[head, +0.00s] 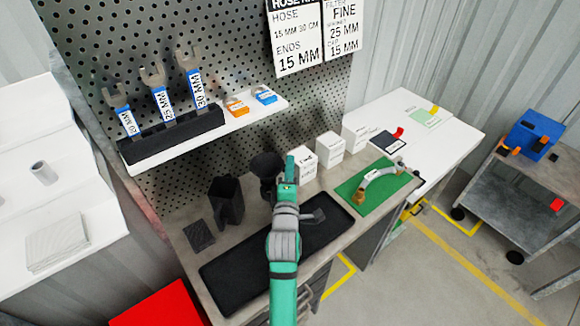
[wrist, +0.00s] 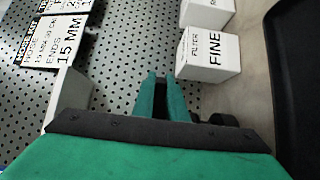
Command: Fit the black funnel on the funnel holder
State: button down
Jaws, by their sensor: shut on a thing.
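The black funnel (head: 266,166) is at the back of the workbench in the head view, wide mouth up and roughly upright. My gripper (head: 289,163) is right beside it and shut on it, though the grip itself is hard to see. In the wrist view my green fingers (wrist: 161,96) are close together with a dark gap between them. Dark rounded shapes (wrist: 222,120) show behind my gripper, and I cannot tell what they are. A black angular upright vessel (head: 228,200) stands left of the funnel. I cannot tell which thing is the funnel holder.
A black tray (head: 228,285) lies along the bench front under my arm. White boxes (head: 329,146) stand right of my gripper, near a green mat (head: 352,190) with a hose. A perforated board (head: 230,70) with a white shelf (head: 160,157) rises behind.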

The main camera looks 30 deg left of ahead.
jog(key=shift+f, duration=1.8)
jog(key=c, duration=1.7)
grip_release()
jog(key=v, duration=1.1)
jog(key=shift+f, duration=0.1)
